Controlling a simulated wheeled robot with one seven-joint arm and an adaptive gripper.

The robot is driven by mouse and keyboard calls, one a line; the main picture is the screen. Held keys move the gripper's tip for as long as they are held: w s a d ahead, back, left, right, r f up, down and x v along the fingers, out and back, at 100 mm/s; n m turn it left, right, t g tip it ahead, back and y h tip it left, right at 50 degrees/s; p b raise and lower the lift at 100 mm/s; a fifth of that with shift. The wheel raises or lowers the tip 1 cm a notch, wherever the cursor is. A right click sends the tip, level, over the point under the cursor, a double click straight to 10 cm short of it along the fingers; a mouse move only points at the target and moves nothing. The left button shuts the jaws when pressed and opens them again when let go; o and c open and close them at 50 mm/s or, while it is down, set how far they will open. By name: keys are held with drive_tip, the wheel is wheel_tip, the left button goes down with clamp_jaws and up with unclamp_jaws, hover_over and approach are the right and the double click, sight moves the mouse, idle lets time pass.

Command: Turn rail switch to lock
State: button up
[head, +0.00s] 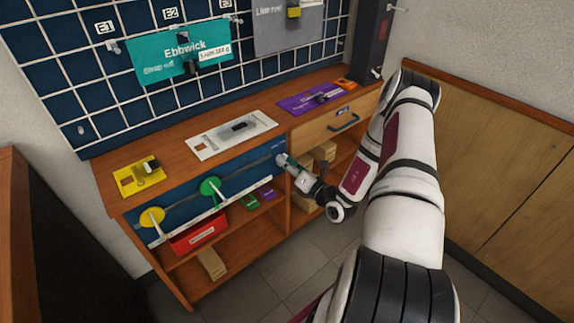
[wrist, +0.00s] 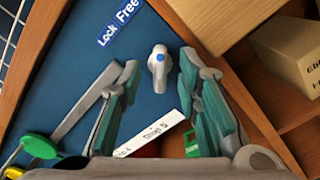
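The rail switch (wrist: 159,72) is a small pale grey knob with a blue dot, on the blue panel (wrist: 70,60). A blue label (wrist: 119,21) reading "Lock" and "Free" is beside it, in the upper part of the wrist view. My gripper (wrist: 157,64) is open, with one teal-padded finger on each side of the switch; contact cannot be told. In the head view my gripper (head: 282,160) is at the right end of the bench's blue front panel (head: 240,172), where it hides the switch.
A green disc handle (head: 210,187) and a yellow one (head: 152,217) stand out from the panel to the left. A drawer (head: 315,130) is on the right. Below are open shelves with a red bin (head: 200,236) and cardboard boxes (wrist: 292,55).

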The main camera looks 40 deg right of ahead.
clamp_jaws()
drive_tip(key=shift+n, duration=0.3)
drive_tip(key=shift+n+p, duration=1.05)
drive_tip(key=shift+n, duration=7.55)
unclamp_jaws()
